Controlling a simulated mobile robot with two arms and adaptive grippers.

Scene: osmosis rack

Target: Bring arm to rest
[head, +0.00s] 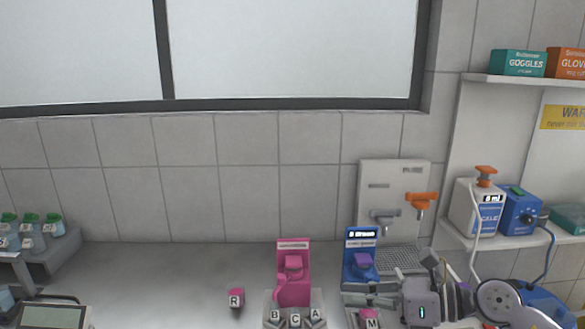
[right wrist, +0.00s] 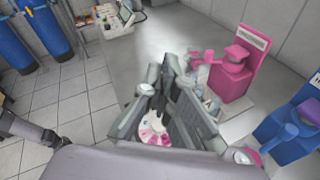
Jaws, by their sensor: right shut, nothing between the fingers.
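My right arm comes in from the lower right of the head view. Its gripper (head: 352,293) points left, in front of the blue dispenser (head: 361,258) and above the counter. In the right wrist view the gripper's fingers (right wrist: 178,72) are shut with nothing held. They stand out over the counter, close to the pink dispenser (right wrist: 232,68). The blue dispenser is at the right edge of that view. My left arm and gripper are in neither view.
The pink dispenser (head: 293,270) stands left of the gripper, behind blocks lettered B, C and A. A pink-topped block marked R (head: 236,298) stands farther left. A block marked M (head: 369,318) is just below the gripper. The counter's left middle (head: 160,280) is clear.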

